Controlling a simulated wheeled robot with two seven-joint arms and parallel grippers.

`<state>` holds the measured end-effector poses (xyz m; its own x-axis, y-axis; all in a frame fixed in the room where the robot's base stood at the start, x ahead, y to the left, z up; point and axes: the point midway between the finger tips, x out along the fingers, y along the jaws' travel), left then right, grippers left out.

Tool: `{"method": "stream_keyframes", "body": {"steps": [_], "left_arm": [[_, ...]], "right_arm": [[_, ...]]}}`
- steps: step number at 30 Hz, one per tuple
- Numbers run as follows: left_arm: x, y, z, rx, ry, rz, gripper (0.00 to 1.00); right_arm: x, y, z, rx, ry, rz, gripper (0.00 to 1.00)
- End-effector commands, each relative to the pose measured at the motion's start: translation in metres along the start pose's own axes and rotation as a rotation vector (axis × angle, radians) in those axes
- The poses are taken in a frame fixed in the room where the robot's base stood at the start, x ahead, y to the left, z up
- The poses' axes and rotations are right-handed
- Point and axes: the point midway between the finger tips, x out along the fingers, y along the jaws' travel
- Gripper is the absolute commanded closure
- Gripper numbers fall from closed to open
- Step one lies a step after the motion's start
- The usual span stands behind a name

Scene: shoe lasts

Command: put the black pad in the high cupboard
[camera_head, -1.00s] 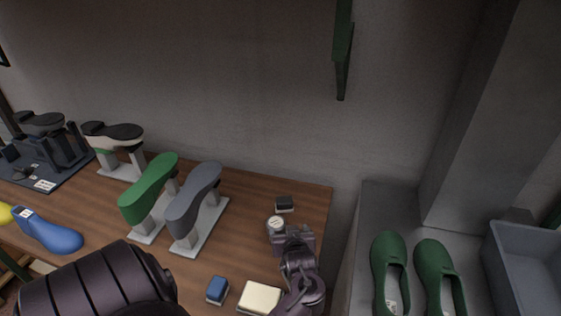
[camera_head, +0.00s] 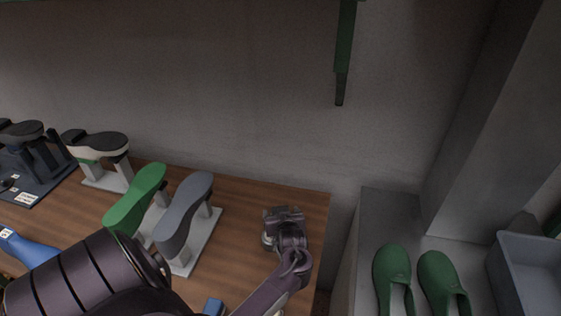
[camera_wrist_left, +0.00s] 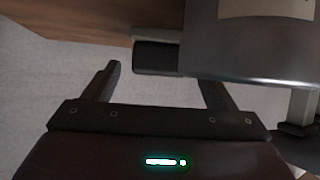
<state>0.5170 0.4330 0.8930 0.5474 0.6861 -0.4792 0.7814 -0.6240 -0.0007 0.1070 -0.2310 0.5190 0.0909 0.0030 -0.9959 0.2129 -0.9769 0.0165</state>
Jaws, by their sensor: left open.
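The black pad (camera_wrist_left: 157,57) shows in the left wrist view at the edge of the wooden top, with a pale grey layer along one side. My left gripper (camera_wrist_left: 160,78) is open, its two fingers pointing toward the pad, which lies just beyond the fingertips. I see no contact. In the head view, my left gripper (camera_head: 284,213) is over the back right of the workbench (camera_head: 235,270) and hides the pad.
A shiny grey container (camera_wrist_left: 250,45) with a beige label crowds the right finger. Green (camera_head: 136,200) and grey (camera_head: 185,212) shoe lasts stand left of my gripper. To the right are green shoes (camera_head: 392,270) and a grey bin (camera_head: 530,265).

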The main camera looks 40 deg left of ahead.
Motion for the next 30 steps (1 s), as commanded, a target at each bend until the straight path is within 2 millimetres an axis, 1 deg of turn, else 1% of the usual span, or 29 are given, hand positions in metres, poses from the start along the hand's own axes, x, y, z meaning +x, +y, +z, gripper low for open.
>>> {"method": "stream_keyframes", "body": {"steps": [1, 3, 6, 14, 17, 24, 26, 30], "left_arm": [[0.006, 0.001, -0.004, 0.001, 0.000, -0.001, 0.22], [0.015, 0.001, -0.002, 0.002, 0.000, -0.001, 0.22], [0.023, 0.001, -0.001, 0.001, 0.000, 0.001, 0.22], [0.026, 0.001, 0.000, -0.001, -0.001, 0.001, 0.22], [0.026, 0.001, 0.000, -0.001, -0.001, 0.001, 0.32], [0.026, 0.001, 0.000, -0.001, -0.001, 0.001, 0.64], [0.026, 0.001, 0.000, -0.001, -0.001, 0.001, 0.71], [0.026, 0.001, 0.000, -0.001, 0.000, 0.001, 0.71]], "right_arm": [[-0.005, 0.000, -0.001, 0.000, 0.000, 0.000, 0.23], [-0.005, 0.000, -0.001, 0.000, 0.000, -0.001, 0.23], [-0.006, 0.000, -0.001, 0.000, 0.001, -0.001, 0.23], [-0.005, -0.001, -0.001, 0.001, 0.000, -0.001, 0.23], [-0.005, -0.001, -0.001, 0.001, 0.000, -0.001, 0.23], [-0.005, -0.001, -0.001, 0.001, 0.001, -0.001, 0.23], [-0.005, -0.001, -0.001, 0.001, 0.001, -0.001, 0.23], [-0.005, -0.001, -0.001, 0.000, 0.001, -0.001, 0.23]]}}
